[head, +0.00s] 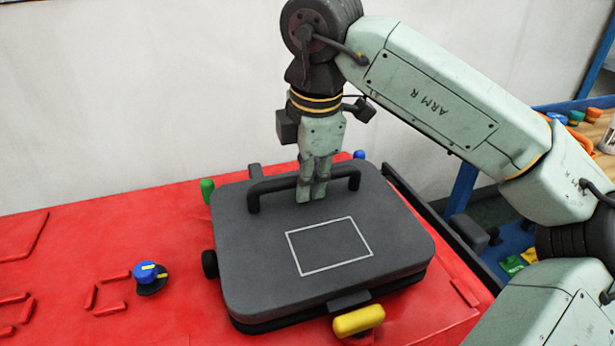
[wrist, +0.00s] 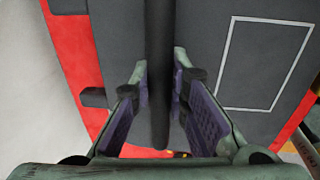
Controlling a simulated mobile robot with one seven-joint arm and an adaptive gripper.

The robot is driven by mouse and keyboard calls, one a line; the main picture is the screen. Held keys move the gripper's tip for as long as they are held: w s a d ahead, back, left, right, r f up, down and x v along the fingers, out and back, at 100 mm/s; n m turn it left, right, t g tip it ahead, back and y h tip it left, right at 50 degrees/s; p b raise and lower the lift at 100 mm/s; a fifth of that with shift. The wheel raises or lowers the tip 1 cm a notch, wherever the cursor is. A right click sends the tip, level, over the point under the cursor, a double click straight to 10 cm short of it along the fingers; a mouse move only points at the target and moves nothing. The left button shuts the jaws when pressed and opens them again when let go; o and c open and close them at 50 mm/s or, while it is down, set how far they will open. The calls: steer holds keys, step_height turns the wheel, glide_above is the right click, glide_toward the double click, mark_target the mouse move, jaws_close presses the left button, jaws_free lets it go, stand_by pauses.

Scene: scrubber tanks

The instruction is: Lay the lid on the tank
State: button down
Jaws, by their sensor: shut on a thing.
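The lid (head: 240,250) is a dark grey rounded plate with a white rectangle outline and a black bar handle (head: 265,187) along its far side. It is over the black tank (head: 275,323), of which only a strip shows under the lid's near edge. I cannot tell whether the lid rests fully on it or sits slightly above. My gripper (head: 311,197) points down and is shut on the handle. In the wrist view, the handle (wrist: 160,60) runs between the purple pads of my gripper (wrist: 160,95), with the lid (wrist: 210,75) behind.
A yellow latch or knob (head: 359,320) is at the tank's near side. A green knob (head: 207,190) and a blue one (head: 359,155) are at the far side. A blue-and-black knob (head: 147,275) sits on the red surface (head: 90,235) to the left. A pale wall stands behind.

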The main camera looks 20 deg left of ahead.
stand_by(0.3)
steer(key=shift+f+b, duration=0.65)
steer(key=shift+b, duration=0.05)
steer(key=shift+f, duration=0.15)
steer(key=shift+f+b, duration=0.35)
steer(key=shift+b, duration=0.15)
steer(key=shift+f, duration=0.1)
stand_by(0.9)
steer(key=c, duration=1.5)
jaws_free()
steer(key=shift+o, duration=0.5)
